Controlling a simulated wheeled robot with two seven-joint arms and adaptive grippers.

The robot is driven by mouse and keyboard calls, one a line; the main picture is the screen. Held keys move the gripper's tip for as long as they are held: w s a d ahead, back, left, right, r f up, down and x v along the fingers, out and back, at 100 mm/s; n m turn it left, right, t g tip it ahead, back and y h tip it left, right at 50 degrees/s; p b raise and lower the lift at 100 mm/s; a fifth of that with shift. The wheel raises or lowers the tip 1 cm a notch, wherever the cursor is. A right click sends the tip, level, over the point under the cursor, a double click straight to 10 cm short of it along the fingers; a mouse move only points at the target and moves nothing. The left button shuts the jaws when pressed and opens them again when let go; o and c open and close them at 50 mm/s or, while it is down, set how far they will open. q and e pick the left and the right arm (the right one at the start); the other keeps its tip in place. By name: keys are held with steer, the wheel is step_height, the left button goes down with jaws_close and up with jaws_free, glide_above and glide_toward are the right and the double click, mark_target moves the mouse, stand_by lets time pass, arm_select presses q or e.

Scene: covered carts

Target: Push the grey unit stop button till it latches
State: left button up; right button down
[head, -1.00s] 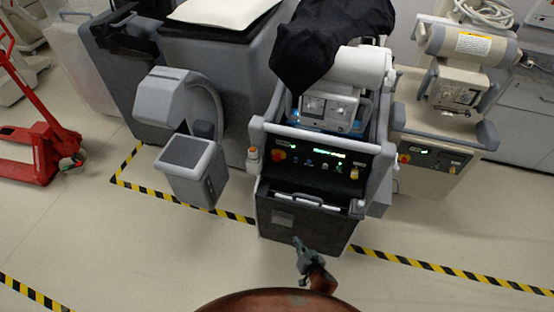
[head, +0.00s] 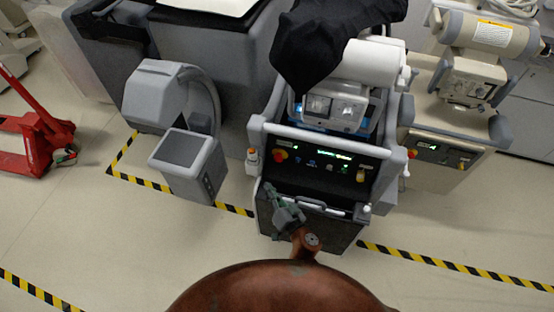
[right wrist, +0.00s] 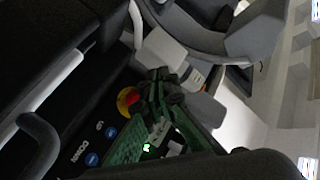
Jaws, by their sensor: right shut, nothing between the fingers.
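The grey unit (head: 257,138) stands in the middle of the head view, with a black front panel. Its red stop button (head: 280,156) is at the panel's left end, beside a green display. In the right wrist view the red button (right wrist: 132,96) shows on a yellow base, partly hidden by my fingers. My right gripper (head: 268,187) is shut and empty, in front of the unit and below the button in the head view. My left gripper is not in view.
A beige unit (head: 450,158) with its own red button (head: 412,154) stands to the right. A front handle (head: 310,203) crosses the grey unit below its panel. A grey box-shaped device (head: 185,150) is at left. Floor in front is clear, with striped tape (head: 450,268).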

mark_target(278, 157)
steer(key=shift+w, duration=0.15)
steer(key=shift+w+d, duration=0.45)
steer(key=shift+w, duration=0.9)
steer(key=shift+w+d, duration=0.5)
steer(key=shift+w, duration=0.8)
steer(key=shift+w+d, duration=0.45)
steer(key=shift+w, duration=0.9)
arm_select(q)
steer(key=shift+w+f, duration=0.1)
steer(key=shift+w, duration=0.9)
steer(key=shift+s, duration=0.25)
arm_select(e)
steer(key=shift+w, duration=0.1)
steer(key=shift+w, duration=0.3)
